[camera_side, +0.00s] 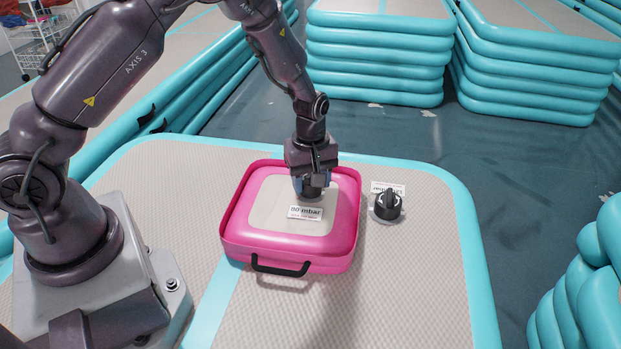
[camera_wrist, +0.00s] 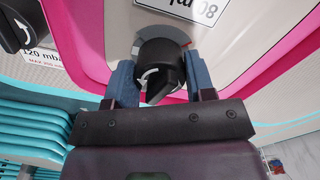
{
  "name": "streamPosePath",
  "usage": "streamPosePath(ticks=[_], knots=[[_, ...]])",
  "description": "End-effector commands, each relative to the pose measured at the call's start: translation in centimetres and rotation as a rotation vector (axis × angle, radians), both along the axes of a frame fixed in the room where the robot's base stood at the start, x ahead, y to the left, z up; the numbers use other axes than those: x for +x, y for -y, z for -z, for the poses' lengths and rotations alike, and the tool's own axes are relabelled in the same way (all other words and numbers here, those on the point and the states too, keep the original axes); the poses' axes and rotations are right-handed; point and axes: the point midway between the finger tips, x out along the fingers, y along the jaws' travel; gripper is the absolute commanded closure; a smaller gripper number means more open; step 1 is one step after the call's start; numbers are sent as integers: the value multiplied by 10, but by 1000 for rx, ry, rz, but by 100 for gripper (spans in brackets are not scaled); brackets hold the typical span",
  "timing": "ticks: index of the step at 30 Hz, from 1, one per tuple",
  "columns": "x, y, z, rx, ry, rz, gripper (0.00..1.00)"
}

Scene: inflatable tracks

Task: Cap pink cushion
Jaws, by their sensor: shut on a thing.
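The pink cushion (camera_side: 240,222) lies on the grey mat, with a light grey top panel, a black handle at its front and an "80 mbar" label (camera_side: 306,212). My gripper (camera_side: 312,188) points down over the panel, just behind this label. In the wrist view, my gripper's blue-grey fingers (camera_wrist: 159,82) are shut on a black cap (camera_wrist: 160,62) with a white arrow. The cap is at a grey round valve on the cushion's panel. Whether it is fully seated cannot be told. The side view mostly hides the cap behind the fingers.
A second black cap (camera_side: 388,204) sits on the mat right of the cushion, with a label behind it; the label reads "120 mbar" in the wrist view. The turquoise-edged mat (camera_side: 420,280) is clear in front. Stacked inflatable tracks (camera_side: 375,60) stand behind and at right.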

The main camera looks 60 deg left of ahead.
Motion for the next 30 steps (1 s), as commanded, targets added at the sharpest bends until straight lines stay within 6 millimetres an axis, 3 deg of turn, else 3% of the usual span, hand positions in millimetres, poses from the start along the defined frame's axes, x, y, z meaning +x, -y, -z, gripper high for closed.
streamPosePath(ticks=[2,3,7,15,19,30], knots=[[0,0,0,0,0,2,77],[0,0,0,0,0,2,48],[0,0,0,0,0,4,21],[0,0,-1,0,-1,6,21],[0,0,-10,1,0,7,21],[1,0,-88,1,5,7,21]])
